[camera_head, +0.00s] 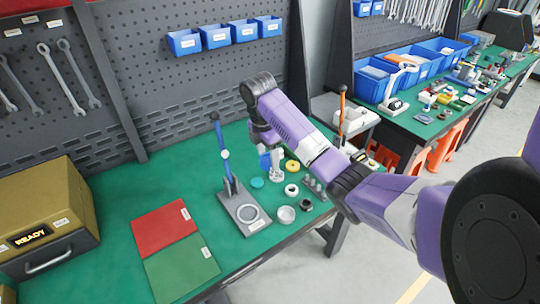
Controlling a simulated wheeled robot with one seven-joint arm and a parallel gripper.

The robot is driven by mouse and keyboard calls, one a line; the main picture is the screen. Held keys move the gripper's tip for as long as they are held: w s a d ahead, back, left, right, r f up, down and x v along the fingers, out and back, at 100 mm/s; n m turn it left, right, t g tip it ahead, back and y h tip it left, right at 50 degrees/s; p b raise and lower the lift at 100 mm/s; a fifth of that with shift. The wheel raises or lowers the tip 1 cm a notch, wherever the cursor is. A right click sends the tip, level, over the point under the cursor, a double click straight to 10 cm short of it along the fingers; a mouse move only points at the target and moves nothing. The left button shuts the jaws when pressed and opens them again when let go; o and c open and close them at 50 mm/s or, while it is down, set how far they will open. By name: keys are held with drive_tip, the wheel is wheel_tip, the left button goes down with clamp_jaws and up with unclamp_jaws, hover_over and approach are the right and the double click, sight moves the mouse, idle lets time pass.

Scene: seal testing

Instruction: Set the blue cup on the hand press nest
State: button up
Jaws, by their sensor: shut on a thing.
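The hand press (228,185) stands on the green bench top, with a grey base plate and an upright blue lever. Its nest (249,212) is a pale ring on the front part of the base plate, and nothing sits on it. My gripper (270,167) is behind and to the right of the press, pointing down. It is shut on the blue cup (265,161), which shows only as a small blue patch beside the fingers. Most of the cup is hidden, and its height above the bench is hard to tell.
A teal disc (257,183), a yellow ring (292,166), a dark ring (291,190) and a clear round dish (286,214) lie near the press. A grey pegged block (314,187) is at right. Red (164,231) and green (181,268) mats lie left.

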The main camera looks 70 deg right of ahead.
drive_tip(key=w+a+f+b, duration=0.1)
drive_tip(key=w+a+f, duration=0.2)
drive_tip(key=a+f, duration=0.35)
drive_tip(key=m, duration=0.4)
hover_over(249, 214)
wheel_tip(249, 214, down, 5)
drive_tip(key=shift+w+f+m+g+y+b, duration=0.15)
drive_tip(key=shift+w+m+g+y+b, duration=0.2)
drive_tip(key=shift+m, duration=0.65)
wheel_tip(249, 214, down, 4)
drive_tip(key=b, duration=0.4)
drive_tip(key=shift+s+f, duration=0.1)
drive_tip(key=shift+f, duration=0.95)
idle(0.6)
drive_tip(key=o, duration=1.6)
drive_tip(key=shift+c, duration=0.2)
